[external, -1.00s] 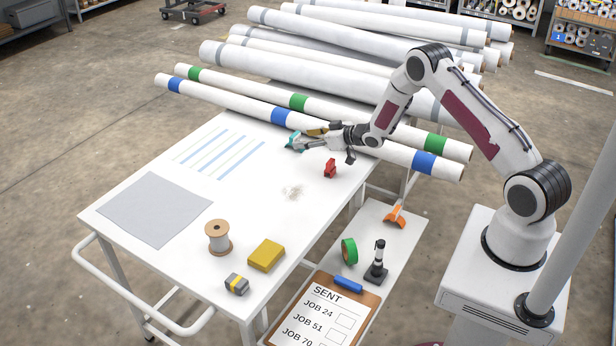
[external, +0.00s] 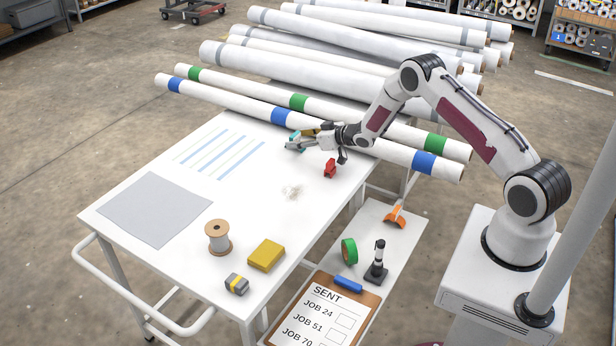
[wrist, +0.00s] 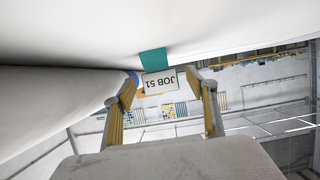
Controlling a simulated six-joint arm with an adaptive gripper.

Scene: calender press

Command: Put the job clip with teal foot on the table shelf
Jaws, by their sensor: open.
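The job clip with teal foot (external: 296,135) is at the far edge of the table, close to the nearest roll; my gripper partly hides it in the external view. In the wrist view its teal foot (wrist: 153,60) is at the top against a white surface, and its white plate (wrist: 159,83) reads JOB 51 upside down. My gripper (external: 299,139) is open around the clip. In the wrist view the yellow-padded fingers (wrist: 166,100) stand left and right of the plate, with gaps. The white shelf (external: 372,222) is low beside the table, at right.
The nearest roll (external: 350,140), with blue bands, lies just behind the clip. A red clip (external: 330,168) stands on the table near my gripper. The shelf holds an orange clip (external: 396,216), green tape (external: 349,251), a black stamp (external: 377,262) and a clipboard (external: 330,310). Bare shelf shows between them.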

